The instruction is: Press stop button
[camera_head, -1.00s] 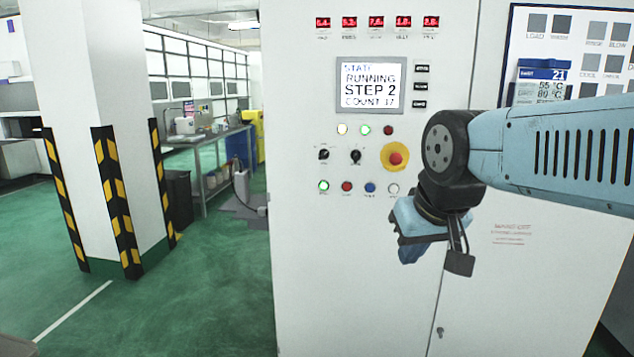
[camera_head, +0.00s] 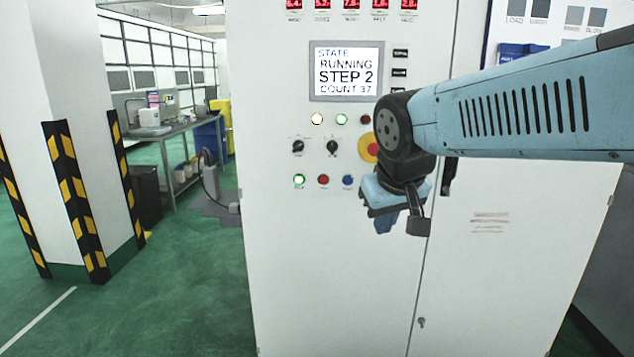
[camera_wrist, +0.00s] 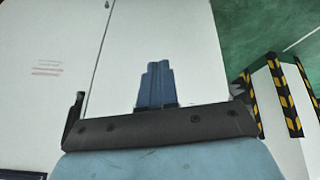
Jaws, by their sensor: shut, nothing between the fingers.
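The white control cabinet stands ahead with a button panel. Its lower row shows a lit green button (camera_head: 299,180), a red button (camera_head: 323,180) and a blue button (camera_head: 347,180). A red mushroom button on a yellow disc (camera_head: 368,148) is partly hidden behind my arm. I cannot read the labels. The screen (camera_head: 346,71) reads RUNNING, STEP 2, COUNT 37. My gripper (camera_head: 385,222) is shut and empty, below and right of the lower row, pointing down in the head view. Its blue fingers are together in the wrist view (camera_wrist: 155,84). No button shows in the wrist view.
Two dark selector knobs (camera_head: 332,147) sit above the lower row. A workbench (camera_head: 180,128) is behind.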

